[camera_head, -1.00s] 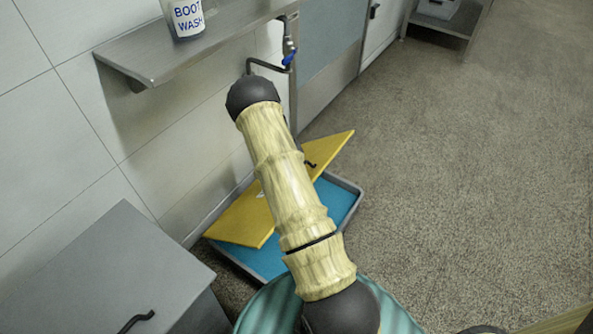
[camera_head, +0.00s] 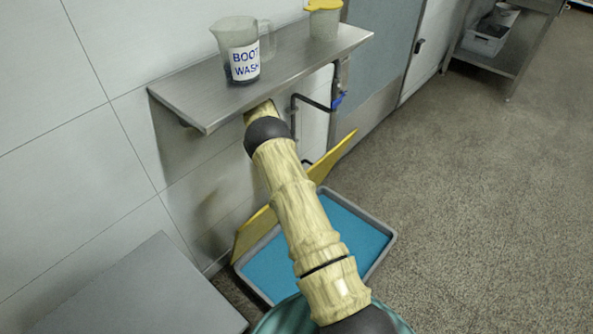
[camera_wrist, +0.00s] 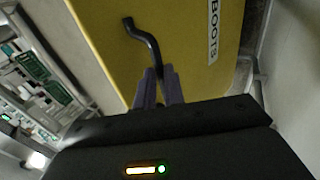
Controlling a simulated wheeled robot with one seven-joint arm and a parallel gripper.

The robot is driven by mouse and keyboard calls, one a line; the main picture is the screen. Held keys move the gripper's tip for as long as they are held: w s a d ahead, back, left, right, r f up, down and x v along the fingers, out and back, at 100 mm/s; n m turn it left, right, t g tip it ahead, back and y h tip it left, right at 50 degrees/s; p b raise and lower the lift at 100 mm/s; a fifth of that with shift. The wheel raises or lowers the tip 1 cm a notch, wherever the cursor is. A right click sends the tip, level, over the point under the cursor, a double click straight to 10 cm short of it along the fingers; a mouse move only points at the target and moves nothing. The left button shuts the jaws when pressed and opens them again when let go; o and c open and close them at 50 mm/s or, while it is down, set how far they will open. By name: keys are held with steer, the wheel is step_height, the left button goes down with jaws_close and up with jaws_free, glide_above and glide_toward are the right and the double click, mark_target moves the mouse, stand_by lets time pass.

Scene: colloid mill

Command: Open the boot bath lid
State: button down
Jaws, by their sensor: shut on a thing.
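The boot bath is a shallow grey tray with a blue inside (camera_head: 350,232) on the floor against the wall. Its yellow lid (camera_head: 330,158) stands tilted steeply up at the wall side, with much of the bath uncovered. My arm hides the middle of the lid. In the wrist view the yellow lid (camera_wrist: 185,50) fills the centre, with a black bent handle (camera_wrist: 143,38) and a label reading BOOTS. My gripper (camera_wrist: 158,78) is shut on the lower end of the handle. The gripper is hidden in the head view.
A steel shelf (camera_head: 290,62) sticks out above the bath, over my arm. It holds a jug marked BOOT WASH (camera_head: 243,52) and a yellow-lidded container (camera_head: 323,20). A pipe with a blue tap (camera_head: 337,102) hangs below. A grey cabinet (camera_head: 150,295) stands at lower left.

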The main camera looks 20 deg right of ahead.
steer(key=shift+w+a+f, duration=0.55)
steer(key=shift+w+a, duration=0.1)
steer(key=shift+w, duration=0.2)
steer(key=c, duration=1.8)
jaws_free()
steer(key=o, duration=0.3)
steer(key=shift+w+f, duration=0.1)
steer(key=shift+f, duration=0.15)
steer(key=shift+d+r, duration=0.15)
steer(key=shift+r, duration=0.2)
steer(key=shift+d, duration=0.1)
